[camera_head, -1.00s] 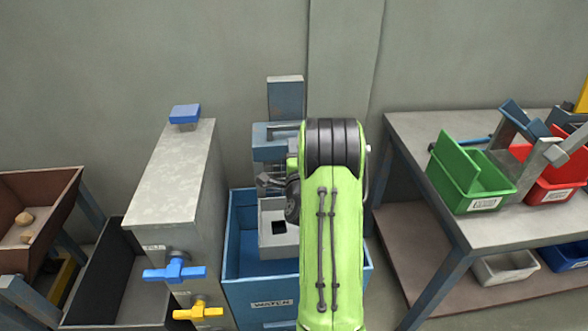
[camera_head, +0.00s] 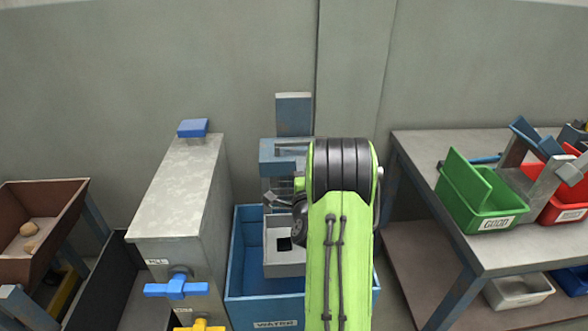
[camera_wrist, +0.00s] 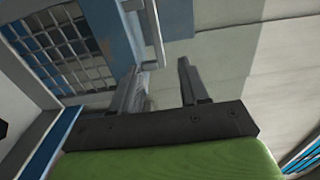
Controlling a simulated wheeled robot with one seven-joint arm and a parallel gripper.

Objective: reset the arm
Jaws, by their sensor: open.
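My arm (camera_head: 338,255), green with a black ribbed joint, rises at the centre of the head view in front of the blue water bin. My gripper (camera_wrist: 158,82) shows in the wrist view with its two dark fingers apart and nothing between them. A blue frame with a grid (camera_wrist: 68,45) lies to the left of the fingers, and bare grey surface lies beyond and to the right. In the head view the arm hides most of the gripper's surroundings.
A grey tank (camera_head: 183,190) with a blue valve (camera_head: 176,287) stands left of the blue water bin (camera_head: 246,285). A brown tray (camera_head: 45,215) is at far left. At right, a table (camera_head: 425,150) holds a green bin (camera_head: 470,200) and a red bin (camera_head: 562,205).

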